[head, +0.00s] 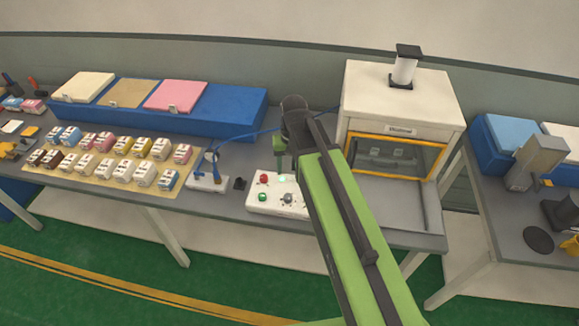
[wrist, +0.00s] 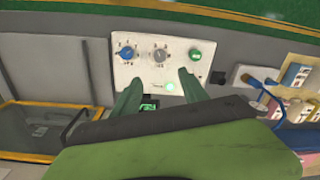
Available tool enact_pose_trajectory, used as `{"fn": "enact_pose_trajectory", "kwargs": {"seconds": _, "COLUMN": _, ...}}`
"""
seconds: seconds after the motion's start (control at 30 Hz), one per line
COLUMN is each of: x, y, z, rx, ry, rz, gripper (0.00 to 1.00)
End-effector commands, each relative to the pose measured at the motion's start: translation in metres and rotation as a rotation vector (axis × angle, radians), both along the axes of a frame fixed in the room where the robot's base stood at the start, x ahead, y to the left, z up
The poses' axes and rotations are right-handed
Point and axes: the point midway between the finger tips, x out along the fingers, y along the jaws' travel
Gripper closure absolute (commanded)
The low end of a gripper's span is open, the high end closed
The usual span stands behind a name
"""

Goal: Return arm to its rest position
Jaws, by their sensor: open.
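My green arm reaches up from the lower right in the head view and ends in my gripper (head: 280,158), which points down over the white control panel (head: 258,205). In the wrist view, the two green fingers of my gripper (wrist: 160,76) are spread apart with nothing between them. The panel carries a blue knob, a grey knob, a green button and a small lit green part. Whether the fingers touch the panel I cannot tell. My arm hides the panel's right end in the head view.
A white machine (head: 400,95) with a yellow-framed window stands right of my arm. Green floor (head: 110,245) lies in front.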

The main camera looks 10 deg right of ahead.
Motion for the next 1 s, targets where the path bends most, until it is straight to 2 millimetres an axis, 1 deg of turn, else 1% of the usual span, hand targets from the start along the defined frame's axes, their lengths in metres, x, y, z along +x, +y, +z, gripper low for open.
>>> {"fn": "enact_pose_trajectory", "kwargs": {"seconds": 0.03, "x": 0.0, "y": 0.0, "z": 0.016, "rx": 0.0, "ry": 0.0, "rz": 0.0, "gripper": 0.49}}
{"fn": "enact_pose_trajectory", "kwargs": {"seconds": 0.1, "x": 0.0, "y": -0.001, "z": 0.02, "rx": 0.0, "ry": 0.0, "rz": 0.0, "gripper": 0.49}}
{"fn": "enact_pose_trajectory", "kwargs": {"seconds": 0.43, "x": 0.0, "y": -0.001, "z": 0.017, "rx": 0.0, "ry": 0.0, "rz": 0.0, "gripper": 0.49}}
{"fn": "enact_pose_trajectory", "kwargs": {"seconds": 0.47, "x": 0.0, "y": -0.002, "z": 0.013, "rx": 0.0, "ry": 0.0, "rz": -0.002, "gripper": 0.49}}
{"fn": "enact_pose_trajectory", "kwargs": {"seconds": 0.53, "x": 0.001, "y": -0.008, "z": -0.006, "rx": 0.0, "ry": 0.001, "rz": -0.012, "gripper": 0.49}}
{"fn": "enact_pose_trajectory", "kwargs": {"seconds": 0.57, "x": 0.0, "y": -0.013, "z": -0.018, "rx": 0.0, "ry": 0.0, "rz": -0.02, "gripper": 0.49}}
{"fn": "enact_pose_trajectory", "kwargs": {"seconds": 0.6, "x": -0.003, "y": -0.02, "z": -0.036, "rx": -0.001, "ry": 0.0, "rz": -0.031, "gripper": 0.49}}
{"fn": "enact_pose_trajectory", "kwargs": {"seconds": 0.67, "x": -0.013, "y": -0.033, "z": -0.064, "rx": -0.004, "ry": 0.0, "rz": -0.049, "gripper": 0.49}}
{"fn": "enact_pose_trajectory", "kwargs": {"seconds": 0.7, "x": -0.021, "y": -0.041, "z": -0.079, "rx": -0.008, "ry": -0.001, "rz": -0.058, "gripper": 0.49}}
{"fn": "enact_pose_trajectory", "kwargs": {"seconds": 0.8, "x": -0.042, "y": -0.06, "z": -0.109, "rx": -0.019, "ry": 0.0, "rz": -0.066, "gripper": 0.49}}
{"fn": "enact_pose_trajectory", "kwargs": {"seconds": 0.9, "x": -0.063, "y": -0.072, "z": -0.123, "rx": -0.03, "ry": -0.001, "rz": -0.055, "gripper": 0.49}}
{"fn": "enact_pose_trajectory", "kwargs": {"seconds": 0.93, "x": -0.069, "y": -0.075, "z": -0.123, "rx": -0.035, "ry": 0.0, "rz": -0.049, "gripper": 0.49}}
{"fn": "enact_pose_trajectory", "kwargs": {"seconds": 0.97, "x": -0.072, "y": -0.076, "z": -0.116, "rx": -0.038, "ry": -0.001, "rz": -0.038, "gripper": 0.49}}
{"fn": "enact_pose_trajectory", "kwargs": {"seconds": 1.0, "x": -0.074, "y": -0.076, "z": -0.113, "rx": -0.042, "ry": 0.0, "rz": -0.025, "gripper": 0.49}}
